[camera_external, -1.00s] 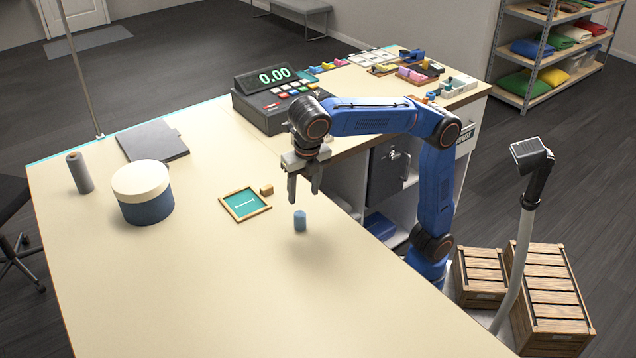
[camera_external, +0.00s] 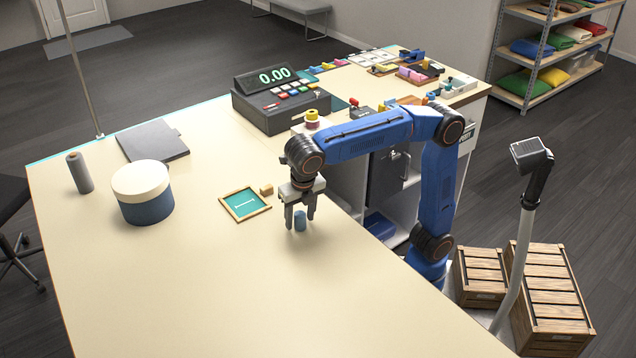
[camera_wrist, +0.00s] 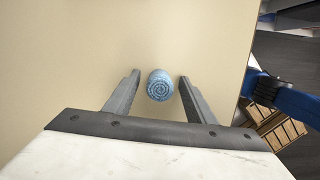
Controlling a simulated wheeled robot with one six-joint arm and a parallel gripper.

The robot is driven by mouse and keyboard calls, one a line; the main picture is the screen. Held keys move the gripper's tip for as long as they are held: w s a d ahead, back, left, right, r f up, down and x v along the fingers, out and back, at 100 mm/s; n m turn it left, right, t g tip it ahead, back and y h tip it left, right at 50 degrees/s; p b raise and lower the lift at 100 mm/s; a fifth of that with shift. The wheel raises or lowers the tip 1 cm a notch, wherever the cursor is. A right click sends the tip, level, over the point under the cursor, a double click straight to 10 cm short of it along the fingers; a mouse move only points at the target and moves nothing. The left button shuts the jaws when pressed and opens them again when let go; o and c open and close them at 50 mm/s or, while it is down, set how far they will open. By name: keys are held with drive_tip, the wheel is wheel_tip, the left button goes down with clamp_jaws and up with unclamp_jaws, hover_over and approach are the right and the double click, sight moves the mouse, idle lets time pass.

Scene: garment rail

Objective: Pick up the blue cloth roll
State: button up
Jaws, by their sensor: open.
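The blue cloth roll (camera_external: 300,222) stands upright on the pale counter. In the wrist view its spiral end (camera_wrist: 160,86) faces the camera. My gripper (camera_external: 299,222) is open and low over the counter, with its fingers on either side of the roll. In the wrist view the roll lies between the two fingertips (camera_wrist: 160,76), with a small gap on each side. In the external view the fingers partly frame the roll, and I cannot tell their exact height above the counter.
A small framed teal board (camera_external: 244,204) and a little wooden block (camera_external: 266,190) lie left of my gripper. A round box with a cream lid (camera_external: 142,192), a grey roll (camera_external: 79,172) and a cash register (camera_external: 281,98) stand farther off. The counter's front is clear.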

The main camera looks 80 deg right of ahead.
drive_tip(key=shift+f, duration=0.1)
drive_tip(key=c, duration=1.1)
